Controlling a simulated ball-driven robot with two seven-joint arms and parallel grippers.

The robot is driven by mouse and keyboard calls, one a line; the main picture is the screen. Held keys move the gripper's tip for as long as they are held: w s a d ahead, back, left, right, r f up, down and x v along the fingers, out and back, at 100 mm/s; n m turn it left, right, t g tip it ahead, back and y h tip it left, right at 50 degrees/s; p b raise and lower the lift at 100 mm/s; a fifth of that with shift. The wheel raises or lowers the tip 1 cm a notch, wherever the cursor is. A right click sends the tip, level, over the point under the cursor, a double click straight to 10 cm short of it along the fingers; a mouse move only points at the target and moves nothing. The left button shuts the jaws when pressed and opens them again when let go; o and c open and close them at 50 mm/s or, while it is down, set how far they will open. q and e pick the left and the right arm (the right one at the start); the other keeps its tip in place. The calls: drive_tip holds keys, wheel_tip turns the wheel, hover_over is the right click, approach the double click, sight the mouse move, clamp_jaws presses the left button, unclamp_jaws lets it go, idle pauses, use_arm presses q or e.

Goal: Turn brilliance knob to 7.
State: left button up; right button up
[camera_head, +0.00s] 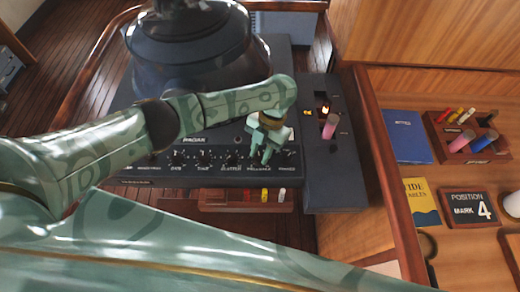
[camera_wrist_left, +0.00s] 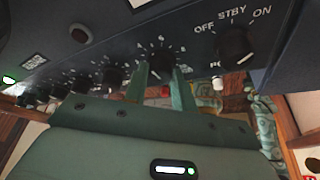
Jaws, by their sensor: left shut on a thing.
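The radar console's front panel (camera_head: 218,172) carries a row of black knobs. My left gripper (camera_head: 262,158) points down at the brilliance knob near the right end of that row and hides most of it. In the left wrist view the brilliance knob (camera_wrist_left: 162,60) is a dark knob inside a ring of white scale numbers. The two green fingers of my left gripper (camera_wrist_left: 160,88) stand on either side of it, shut on it. Its pointer is too dark and small to read against the scale. My right gripper is in neither view.
Right of it is the OFF/STBY/ON power knob (camera_wrist_left: 236,45), close to the fingers. Other knobs (camera_wrist_left: 112,76) line the left. A side panel (camera_head: 345,165) holds a pink-topped lever (camera_head: 330,126). A small rack (camera_head: 246,201) of coloured pieces sits below the console.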

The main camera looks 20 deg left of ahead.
use_arm(q)
drive_tip(key=m+y, duration=0.1)
drive_tip(key=m, duration=0.2)
drive_tip(key=m+t+y+p, duration=0.1)
drive_tip(key=m, duration=0.2)
drive_tip(key=shift+s+d+t, duration=0.1)
drive_tip(key=shift+d+t, duration=0.05)
drive_tip(key=shift+t, duration=0.15)
drive_tip(key=m+t, duration=0.1)
drive_tip(key=m, duration=0.2)
drive_tip(key=m+t+p, duration=0.1)
drive_tip(key=m, duration=0.2)
drive_tip(key=shift+s+y, duration=0.15)
drive_tip(key=shift+y, duration=0.25)
drive_tip(key=o, duration=1)
drive_tip(key=p+v, duration=0.5)
drive_tip(key=v, duration=1.1)
drive_tip(key=shift+d+r, duration=0.15)
